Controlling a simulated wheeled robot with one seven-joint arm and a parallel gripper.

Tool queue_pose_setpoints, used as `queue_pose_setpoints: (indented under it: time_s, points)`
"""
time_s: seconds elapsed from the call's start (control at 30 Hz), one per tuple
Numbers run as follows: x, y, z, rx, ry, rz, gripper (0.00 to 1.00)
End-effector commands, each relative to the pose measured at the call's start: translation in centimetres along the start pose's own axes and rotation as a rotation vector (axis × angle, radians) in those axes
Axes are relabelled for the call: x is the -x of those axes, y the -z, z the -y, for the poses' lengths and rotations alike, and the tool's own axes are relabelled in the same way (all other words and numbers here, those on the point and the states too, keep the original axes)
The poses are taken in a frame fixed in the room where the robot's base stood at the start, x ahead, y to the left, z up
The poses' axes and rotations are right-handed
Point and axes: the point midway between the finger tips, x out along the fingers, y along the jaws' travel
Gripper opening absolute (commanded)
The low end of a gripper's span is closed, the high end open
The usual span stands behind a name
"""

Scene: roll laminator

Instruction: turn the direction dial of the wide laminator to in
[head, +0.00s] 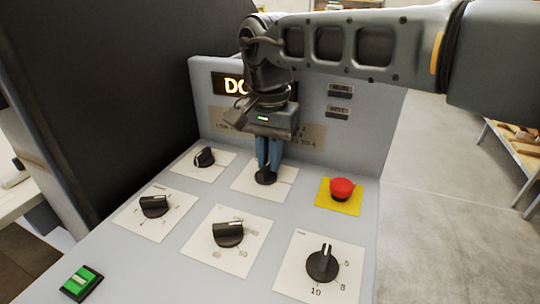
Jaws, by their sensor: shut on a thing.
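The control panel (180,250) of the laminator carries several black dials on white plates. My gripper (267,168) points down at the back middle dial (265,179), with its blue fingers shut on the knob. The fingers hide most of that knob, so I cannot tell which way it points. The labels on its plate (284,183) are too small or covered to read, so the picture does not confirm that it is the direction dial.
Other dials stand close by: back left (204,157), left (154,206), front middle (228,234) and front right (322,263). A red button (342,188) on a yellow plate is to the right. A green switch (81,283) is front left. A lit display (232,85) is behind, partly covered.

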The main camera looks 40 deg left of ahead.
Motion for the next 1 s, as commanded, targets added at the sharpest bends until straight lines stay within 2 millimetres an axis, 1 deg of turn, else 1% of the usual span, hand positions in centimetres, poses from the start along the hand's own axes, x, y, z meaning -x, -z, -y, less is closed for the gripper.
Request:
queue_pose_setpoints:
  time_s: [0.47, 0.5, 0.73, 0.77, 1.0]
  points:
    - [0.11, 0.02, 0.08, 0.015, 0.002, -0.001, 0.0]
    - [0.11, 0.02, 0.08, 0.015, 0.002, -0.001, 0.16]
    - [0.05, 0.0, 0.05, 0.014, 0.001, -0.001, 0.38]
    - [0.05, 0.01, 0.05, 0.014, 0.001, -0.001, 0.39]
    - [0.13, 0.01, 0.04, 0.013, 0.001, -0.001, 0.39]
